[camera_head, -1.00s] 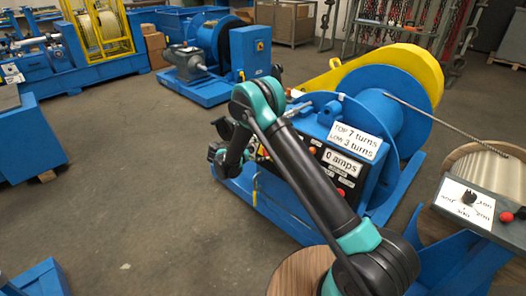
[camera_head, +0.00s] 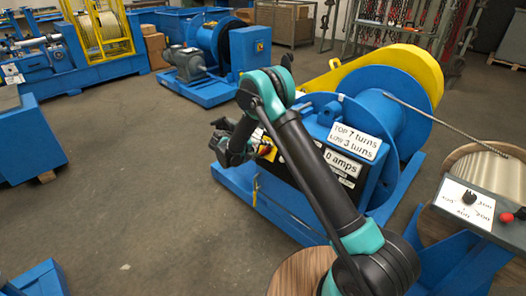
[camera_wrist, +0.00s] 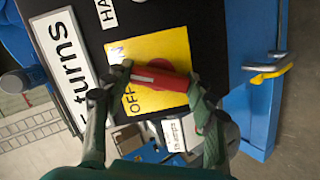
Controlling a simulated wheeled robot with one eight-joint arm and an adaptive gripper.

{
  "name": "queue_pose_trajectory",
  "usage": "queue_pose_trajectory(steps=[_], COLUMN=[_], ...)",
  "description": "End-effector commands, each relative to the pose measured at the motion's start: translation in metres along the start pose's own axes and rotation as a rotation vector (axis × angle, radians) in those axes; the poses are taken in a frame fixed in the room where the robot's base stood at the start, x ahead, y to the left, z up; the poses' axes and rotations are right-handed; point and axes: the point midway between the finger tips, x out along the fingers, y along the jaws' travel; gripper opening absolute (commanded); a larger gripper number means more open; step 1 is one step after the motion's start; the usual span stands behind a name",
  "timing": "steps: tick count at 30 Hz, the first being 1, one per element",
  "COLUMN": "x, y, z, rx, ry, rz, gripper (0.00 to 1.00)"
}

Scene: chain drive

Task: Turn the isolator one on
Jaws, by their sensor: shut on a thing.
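The isolator is a yellow plate (camera_wrist: 165,45) on a black panel, with a red handle (camera_wrist: 158,76) across it in the wrist view. The letters OFF show left of the handle's lower side, and a partly covered label, seemingly ON, shows above its left end. My gripper (camera_wrist: 162,83) has a finger at each end of the red handle and is shut on it. The handle lies nearly level in that picture, tilted slightly. In the head view my gripper (camera_head: 222,143) is at the left end of the blue winch's panel, and my arm hides most of the isolator.
A yellow hook-shaped part (camera_wrist: 268,74) sticks out right of the panel in the wrist view. Open floor (camera_head: 130,190) lies left of the winch.

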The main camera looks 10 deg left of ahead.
Motion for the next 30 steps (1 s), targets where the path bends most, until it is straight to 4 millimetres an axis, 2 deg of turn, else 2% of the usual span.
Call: queue_pose_trajectory(steps=[6,15,30], x=[-0.0007,-0.0005,-0.0005], y=[0.0001,0.0001,0.0001], z=[0.0010,0.0008,0.0011], rx=[0.167,0.315,0.368], ry=[-0.001,-0.001,-0.001], rz=[-0.040,-0.074,-0.086], gripper=[0.27,0.27,0.27])
